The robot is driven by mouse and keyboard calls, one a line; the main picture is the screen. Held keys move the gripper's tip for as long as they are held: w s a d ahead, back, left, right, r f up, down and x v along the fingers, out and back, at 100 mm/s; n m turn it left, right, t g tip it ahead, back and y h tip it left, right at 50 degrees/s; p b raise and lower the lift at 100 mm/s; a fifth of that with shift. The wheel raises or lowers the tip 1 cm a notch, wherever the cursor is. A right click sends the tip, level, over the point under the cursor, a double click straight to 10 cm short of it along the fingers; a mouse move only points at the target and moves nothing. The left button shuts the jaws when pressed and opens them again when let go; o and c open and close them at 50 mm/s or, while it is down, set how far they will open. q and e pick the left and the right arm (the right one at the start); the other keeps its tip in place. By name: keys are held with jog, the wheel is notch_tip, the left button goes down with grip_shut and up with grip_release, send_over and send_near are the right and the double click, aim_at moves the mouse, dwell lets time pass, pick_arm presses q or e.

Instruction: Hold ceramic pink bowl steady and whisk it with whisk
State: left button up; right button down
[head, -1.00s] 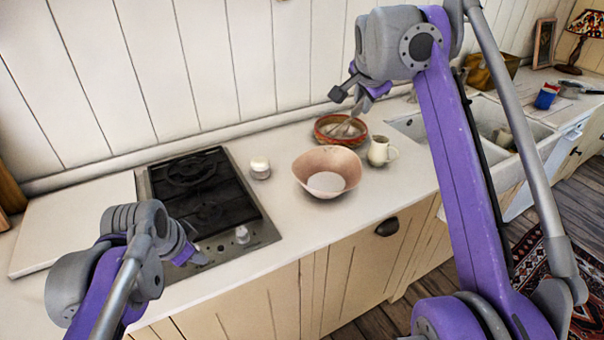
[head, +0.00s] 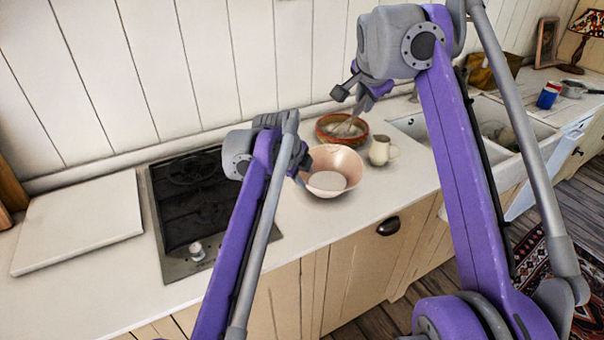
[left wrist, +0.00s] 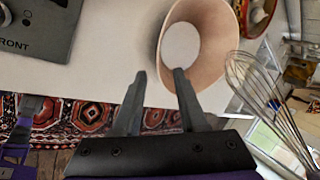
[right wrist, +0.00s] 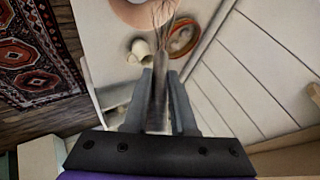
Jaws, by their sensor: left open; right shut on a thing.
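The ceramic pink bowl (head: 348,163) stands upright on the white counter; it also shows in the left wrist view (left wrist: 212,50). My left gripper (head: 299,178) is open at the bowl's left side. In the left wrist view its fingers (left wrist: 160,76) point at the bowl, with the near rim between the fingertips in the picture; I cannot tell whether they touch it. My right gripper (right wrist: 160,75) is shut on the handle of the wire whisk (right wrist: 158,88). The whisk's wires (left wrist: 252,82) hang above the counter behind the bowl, clear of the pink bowl.
A cream jug (head: 381,151) stands close to the bowl's right. A red-brown bowl (head: 326,136) sits behind it. The black stove (head: 180,205) and a white board (head: 80,222) are to the left. The sink (head: 490,125) is at the right. The counter's front edge is near.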

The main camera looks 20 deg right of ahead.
pick_arm(q)
send_near(317, 195)
jog(key=x, duration=0.5)
jog(key=shift+w, duration=0.3)
jog(key=shift+c, duration=0.4)
grip_shut()
dwell(0.9)
